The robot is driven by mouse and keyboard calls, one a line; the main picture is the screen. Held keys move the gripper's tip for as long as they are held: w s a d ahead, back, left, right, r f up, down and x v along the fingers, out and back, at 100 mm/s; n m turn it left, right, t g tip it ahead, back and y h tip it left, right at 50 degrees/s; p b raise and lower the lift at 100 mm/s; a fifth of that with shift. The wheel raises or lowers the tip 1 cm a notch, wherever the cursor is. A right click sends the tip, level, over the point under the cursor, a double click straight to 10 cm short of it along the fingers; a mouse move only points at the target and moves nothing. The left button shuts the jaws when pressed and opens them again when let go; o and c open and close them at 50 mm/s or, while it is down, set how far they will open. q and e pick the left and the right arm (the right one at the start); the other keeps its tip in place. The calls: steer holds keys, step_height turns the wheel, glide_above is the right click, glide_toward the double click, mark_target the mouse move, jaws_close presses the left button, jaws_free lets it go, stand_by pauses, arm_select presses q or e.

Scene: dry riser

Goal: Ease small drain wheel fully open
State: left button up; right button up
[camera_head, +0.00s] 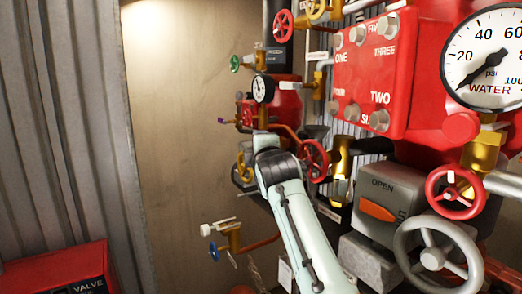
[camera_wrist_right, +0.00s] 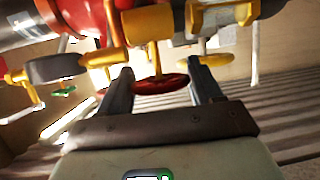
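In the right wrist view, a small red wheel (camera_wrist_right: 160,84) on a yellow stem lies between the two fingers, seen nearly edge-on. My right gripper (camera_wrist_right: 161,66) is open around it, with a gap to each finger; contact is not visible. Nothing marks this wheel as the drain wheel. In the head view my right arm reaches up to the pipework and hides its own gripper. A red wheel (camera_head: 314,160) shows just right of the arm; I cannot tell if it is the same wheel. My left gripper is out of view.
A large grey wheel (camera_head: 437,256), another red wheel (camera_head: 456,192) and a grey box marked OPEN (camera_head: 388,205) stand close right of my arm. A red panel (camera_head: 372,75) and a gauge (camera_head: 484,67) are above. A small blue-handled valve (camera_head: 214,252) sits lower left.

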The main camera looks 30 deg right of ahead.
steer(key=o, duration=0.4)
steer(key=shift+r, duration=0.15)
steer(key=shift+w, duration=0.1)
